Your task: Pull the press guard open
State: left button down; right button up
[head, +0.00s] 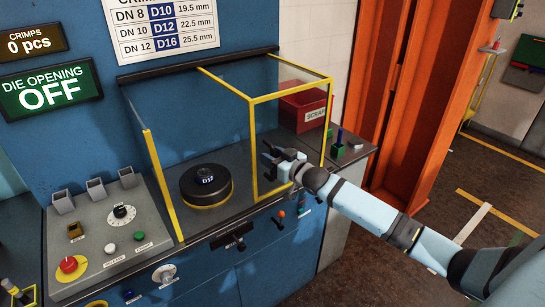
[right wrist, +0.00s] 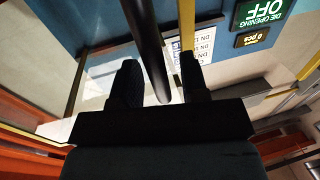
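The press guard (head: 253,150) is a yellow-edged frame with clear panels over the press bed. A separate yellow post (head: 162,186) edges its left side panel, and a gap shows between the two. The black round die (head: 206,184) marked D1 something sits on the bed in this gap. My right gripper (head: 266,153) is at the guard's front yellow post, fingers pointing left. In the right wrist view its two dark fingers (right wrist: 158,85) are apart, with a dark bar (right wrist: 148,45) between them. The guard's yellow post (right wrist: 187,25) lies beyond the right-hand finger. Contact is unclear. My left gripper is out of view.
A control panel (head: 112,232) with a red button and a dial stands at left. A red scrap bin (head: 303,108) stands behind the guard at right. An orange column (head: 420,90) rises beyond my right arm. The floor at right is clear.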

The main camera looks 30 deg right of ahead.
jog(key=b+v, duration=0.2)
jog(key=v, duration=1.2)
jog(key=shift+w, duration=0.1)
jog(key=s+a+f+g+p, duration=0.5)
jog(key=s+a+f+g, duration=0.1)
jog(key=s+a+f, duration=1.5)
jog(key=s+a, duration=0.1)
jog(key=a, duration=0.2)
jog(key=shift+g+h, duration=0.3)
jog(key=shift+h, duration=0.1)
